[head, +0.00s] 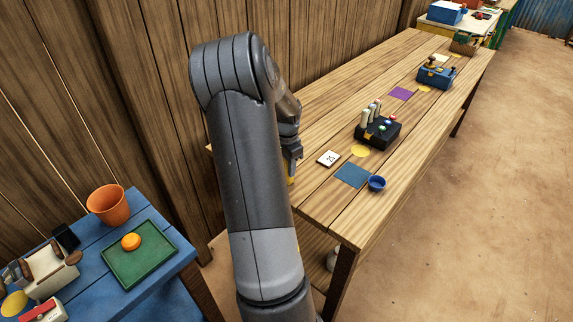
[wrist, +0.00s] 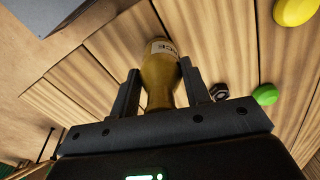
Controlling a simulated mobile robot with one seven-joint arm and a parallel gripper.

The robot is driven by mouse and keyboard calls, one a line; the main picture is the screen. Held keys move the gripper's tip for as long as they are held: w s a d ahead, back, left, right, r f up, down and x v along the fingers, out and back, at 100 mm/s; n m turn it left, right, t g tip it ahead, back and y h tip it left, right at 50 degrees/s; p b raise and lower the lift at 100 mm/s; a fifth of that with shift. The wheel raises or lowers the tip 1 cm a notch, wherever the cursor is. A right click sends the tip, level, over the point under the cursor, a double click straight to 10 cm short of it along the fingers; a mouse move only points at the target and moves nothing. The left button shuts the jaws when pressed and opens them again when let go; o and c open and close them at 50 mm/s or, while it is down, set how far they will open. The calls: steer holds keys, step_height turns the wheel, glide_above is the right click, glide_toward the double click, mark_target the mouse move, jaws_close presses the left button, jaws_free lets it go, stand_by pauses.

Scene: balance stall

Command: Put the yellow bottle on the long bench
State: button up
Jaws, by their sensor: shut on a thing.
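The yellow bottle (wrist: 158,72) is between the fingers of my gripper (wrist: 162,88) in the wrist view, with part of a pale label showing. My gripper (head: 293,150) is shut on it. In the head view only a sliver of the yellow bottle (head: 291,180) shows below the fingers, mostly hidden by my arm. The long bench (head: 325,205) is the plank-topped wooden table on the right. The bottle is by the bench's left part, with planks behind it in the wrist view. I cannot tell whether its base touches the top.
A blue mat (head: 352,175), a blue bowl (head: 377,183), a number card (head: 328,158) and a black box with bottles (head: 379,131) stand on the bench. A blue table (head: 172,228) with an orange cup (head: 107,204) and a green tray (head: 140,266) is at lower left.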

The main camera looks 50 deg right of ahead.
steer(key=o, duration=1.2)
steer(key=shift+f, duration=0.1)
steer(key=shift+c, duration=0.2)
step_height(320, 180, up, 12)
steer(key=shift+r, duration=0.15)
steer(key=shift+a, duration=0.1)
